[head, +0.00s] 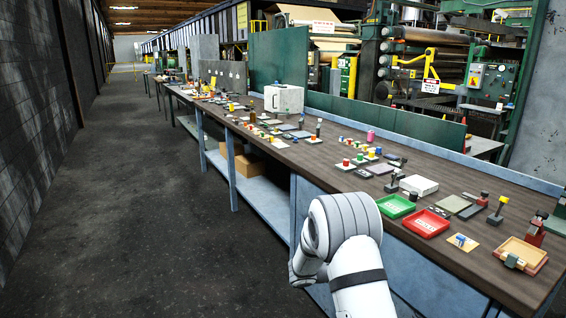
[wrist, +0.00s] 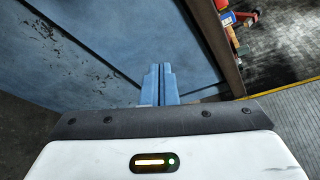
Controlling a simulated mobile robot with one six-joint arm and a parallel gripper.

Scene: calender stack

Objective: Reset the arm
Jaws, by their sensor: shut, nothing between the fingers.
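My gripper (wrist: 159,72) shows in the wrist view with its two blue fingers together, shut and empty. It is in front of the blue side panel (wrist: 100,45) of the bench, and I cannot tell how far apart they are. In the head view my white arm is bent low at the front side of the long bench, and the gripper itself is hidden there.
The long brown bench (head: 465,262) carries a green tray (head: 394,206), a red tray (head: 425,223), a white box (head: 284,99) and many small stamps and blocks. Cardboard boxes (head: 250,165) sit on its lower shelf. The grey floor (head: 130,230) at left is clear.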

